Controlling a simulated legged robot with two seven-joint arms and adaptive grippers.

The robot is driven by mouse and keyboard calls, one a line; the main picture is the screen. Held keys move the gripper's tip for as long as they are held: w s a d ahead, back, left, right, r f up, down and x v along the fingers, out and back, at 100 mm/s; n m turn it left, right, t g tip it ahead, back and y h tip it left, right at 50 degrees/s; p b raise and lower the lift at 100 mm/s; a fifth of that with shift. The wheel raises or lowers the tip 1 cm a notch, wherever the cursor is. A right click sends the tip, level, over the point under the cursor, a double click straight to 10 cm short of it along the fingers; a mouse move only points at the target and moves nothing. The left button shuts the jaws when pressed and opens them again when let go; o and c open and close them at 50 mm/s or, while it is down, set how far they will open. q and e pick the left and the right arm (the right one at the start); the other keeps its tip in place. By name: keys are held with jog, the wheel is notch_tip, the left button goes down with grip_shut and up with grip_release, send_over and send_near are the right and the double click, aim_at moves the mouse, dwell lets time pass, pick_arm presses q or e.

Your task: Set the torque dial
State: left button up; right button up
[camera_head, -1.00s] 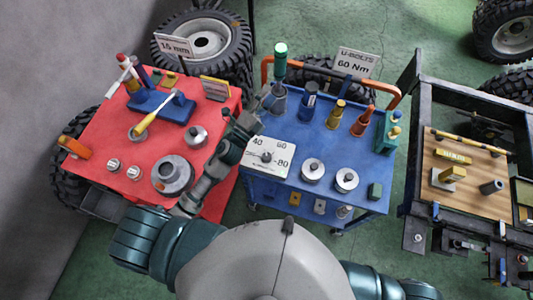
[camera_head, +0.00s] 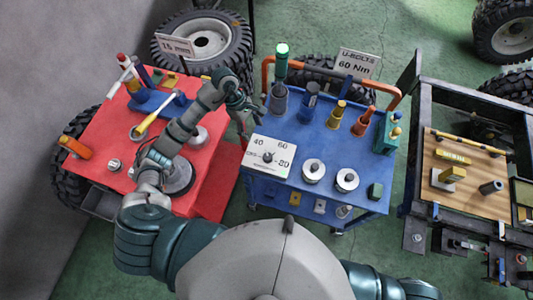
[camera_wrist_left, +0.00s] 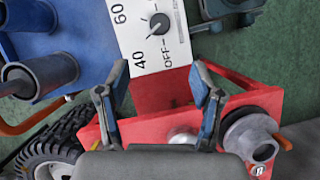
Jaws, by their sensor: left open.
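The torque dial is a small dark knob (camera_head: 268,157) on a white panel (camera_head: 286,149) at the front left of the blue cart. The panel bears marks 40, 60, 80 and an OFF mark. My left gripper (camera_head: 252,118) is open and empty above the gap between the red table and the blue cart, behind the panel and apart from it. In the left wrist view the open fingers (camera_wrist_left: 158,78) are apart, with the knob (camera_wrist_left: 159,23) beyond them. I cannot tell clearly where the knob points. My right gripper is out of view.
A sign (camera_head: 357,65) reads "U-BOLTS 60 Nm". A green-topped tool (camera_head: 281,65) stands upright close to my left gripper. Two silver round parts (camera_head: 312,171) sit right of the panel. The red table (camera_head: 215,170) holds tools and lies under my left arm.

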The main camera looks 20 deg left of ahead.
aim_at(267, 156)
pick_arm(q)
jog(key=p+x, duration=0.1)
jog(key=x, duration=1.4)
jog(key=shift+s+d+f+p, duration=0.15)
jog(key=shift+d+f+p, duration=0.1)
jog(key=shift+p, duration=0.05)
jog(key=c, duration=1.1)
